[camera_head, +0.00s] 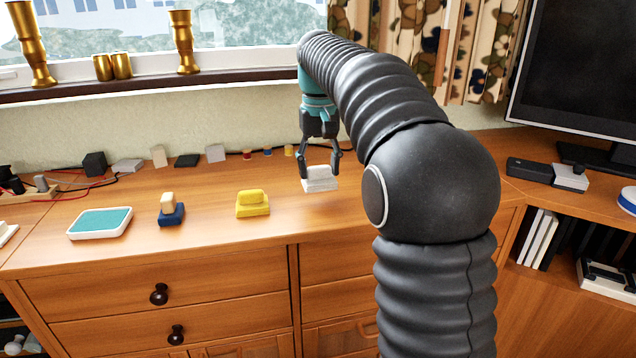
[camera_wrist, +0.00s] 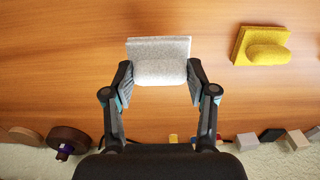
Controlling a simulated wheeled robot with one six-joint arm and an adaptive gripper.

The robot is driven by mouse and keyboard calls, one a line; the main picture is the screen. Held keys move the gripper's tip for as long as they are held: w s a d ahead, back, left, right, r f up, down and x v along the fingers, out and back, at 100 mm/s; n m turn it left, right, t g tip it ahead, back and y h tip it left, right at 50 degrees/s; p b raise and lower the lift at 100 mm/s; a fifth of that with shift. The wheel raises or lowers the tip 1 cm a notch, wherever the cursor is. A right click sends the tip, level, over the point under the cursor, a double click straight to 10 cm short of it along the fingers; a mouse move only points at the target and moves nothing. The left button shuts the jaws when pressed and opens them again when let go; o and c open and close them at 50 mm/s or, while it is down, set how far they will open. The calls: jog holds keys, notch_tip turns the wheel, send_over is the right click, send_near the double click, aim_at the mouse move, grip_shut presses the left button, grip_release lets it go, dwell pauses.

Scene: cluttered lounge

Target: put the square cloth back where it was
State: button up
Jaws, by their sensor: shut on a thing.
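My gripper (camera_head: 320,170) is shut on a light grey cloth-like piece (camera_head: 320,184), a flat square with a rounded roll on top. In the wrist view the grey piece (camera_wrist: 158,72) sits between the two fingers, with the roll pinched and the flat part showing beyond it. The piece is over the wooden dresser top, right of a similar yellow piece (camera_head: 252,209). I cannot tell whether its underside touches the wood. The yellow piece also shows in the wrist view (camera_wrist: 262,48).
On the dresser top (camera_head: 210,250) stand a blue base (camera_head: 172,217) with a cream block and a white tray (camera_head: 74,235) with a teal pad. Several small blocks and cables line the wall. A black box (camera_head: 528,170) lies right. Wood in front of the grey piece is clear.

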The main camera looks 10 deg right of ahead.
aim_at(318, 178)
jog(key=shift+a+f, duration=0.1)
jog(key=shift+f, duration=2)
jog(key=o, duration=1.5)
jog(key=shift+r, duration=0.15)
notch_tip(318, 178, up, 11)
jog(key=shift+r, duration=0.4)
